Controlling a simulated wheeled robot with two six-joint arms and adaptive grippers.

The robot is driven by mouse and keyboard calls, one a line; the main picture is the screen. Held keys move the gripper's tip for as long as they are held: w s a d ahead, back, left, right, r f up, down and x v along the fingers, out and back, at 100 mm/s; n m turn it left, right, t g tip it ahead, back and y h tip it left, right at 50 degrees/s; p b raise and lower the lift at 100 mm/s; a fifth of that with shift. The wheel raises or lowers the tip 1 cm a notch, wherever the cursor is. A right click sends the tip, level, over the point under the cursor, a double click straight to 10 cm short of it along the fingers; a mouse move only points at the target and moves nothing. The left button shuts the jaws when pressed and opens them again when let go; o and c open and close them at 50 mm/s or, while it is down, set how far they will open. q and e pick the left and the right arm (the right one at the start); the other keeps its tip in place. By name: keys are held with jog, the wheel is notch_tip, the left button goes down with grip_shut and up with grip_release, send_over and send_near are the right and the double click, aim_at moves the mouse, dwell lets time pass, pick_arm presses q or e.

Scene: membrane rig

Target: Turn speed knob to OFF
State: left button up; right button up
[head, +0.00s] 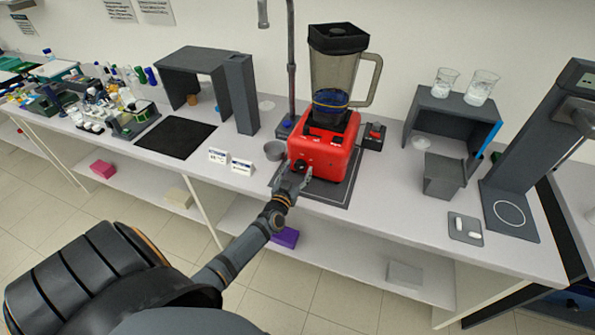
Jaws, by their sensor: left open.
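A red blender base (325,146) with a clear jug (335,75) and a dark lid stands on a dark mat (340,193) on the bench. A dark knob (300,165) sits low on the left of its front face. My left gripper (294,176) is open at the front of the base, right by the knob. Its fingers partly cover the knob, and I cannot tell whether they touch it. The knob's pointer and markings are too small to read. My right gripper is not in view.
A vertical metal rod (291,60) rises behind the blender. The bench front edge is close to my arm.

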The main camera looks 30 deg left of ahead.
pick_arm(q)
jog(key=c, duration=1.2)
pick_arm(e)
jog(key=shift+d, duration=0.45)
pick_arm(q)
jog(key=shift+n, duration=0.3)
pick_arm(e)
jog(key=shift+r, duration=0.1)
pick_arm(q)
jog(key=n, duration=0.2)
jog(key=shift+n, duration=0.4)
jog(key=n, duration=0.3)
jog(key=shift+n, duration=0.3)
jog(key=n, duration=0.4)
jog(key=shift+n, duration=0.4)
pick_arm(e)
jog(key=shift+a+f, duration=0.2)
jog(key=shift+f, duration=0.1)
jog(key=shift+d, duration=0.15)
